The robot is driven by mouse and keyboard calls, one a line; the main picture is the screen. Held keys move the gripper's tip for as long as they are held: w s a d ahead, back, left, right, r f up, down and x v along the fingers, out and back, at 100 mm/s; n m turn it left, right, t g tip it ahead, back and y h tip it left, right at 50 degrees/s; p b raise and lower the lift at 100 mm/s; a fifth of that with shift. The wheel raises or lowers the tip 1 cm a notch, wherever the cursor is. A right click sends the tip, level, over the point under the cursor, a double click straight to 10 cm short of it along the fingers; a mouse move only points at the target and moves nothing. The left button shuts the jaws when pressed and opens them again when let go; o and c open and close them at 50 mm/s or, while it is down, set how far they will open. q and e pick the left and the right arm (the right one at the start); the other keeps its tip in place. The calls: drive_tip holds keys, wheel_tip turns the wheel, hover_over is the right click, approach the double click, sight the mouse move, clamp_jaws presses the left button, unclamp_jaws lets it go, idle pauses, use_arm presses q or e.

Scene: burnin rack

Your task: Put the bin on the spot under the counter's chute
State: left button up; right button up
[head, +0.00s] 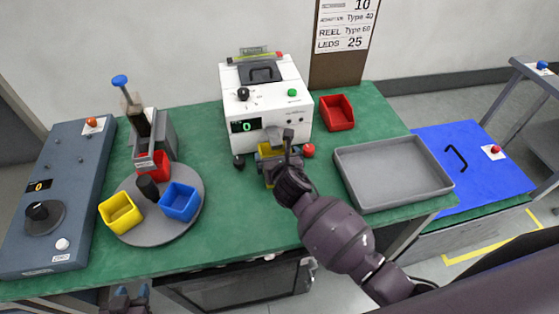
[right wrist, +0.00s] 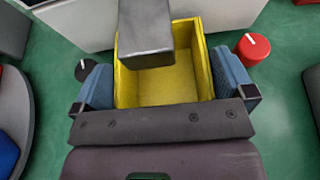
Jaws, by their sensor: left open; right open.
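The counter (head: 268,98) is a white machine with a "0" display at the back of the green table. Its grey chute (right wrist: 146,32) juts out over the far part of a yellow bin (right wrist: 165,85). The bin is empty and stands on the table in front of the counter; in the head view (head: 266,150) it is partly hidden by my right gripper. My right gripper (right wrist: 162,88) is open, with one blue finger on each side of the bin. I cannot tell whether they touch it. My left gripper (head: 126,299) is open and empty at the table's front edge.
A round grey turntable (head: 162,226) holds a yellow, a blue and a red bin. Another red bin (head: 337,113) stands right of the counter, near a grey tray (head: 392,172). A red knob (right wrist: 252,48) and a black knob (right wrist: 82,70) flank the yellow bin.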

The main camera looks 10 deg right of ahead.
drive_tip(key=v, duration=1.2)
drive_tip(key=shift+r+p, duration=0.15)
drive_tip(key=shift+p, duration=0.25)
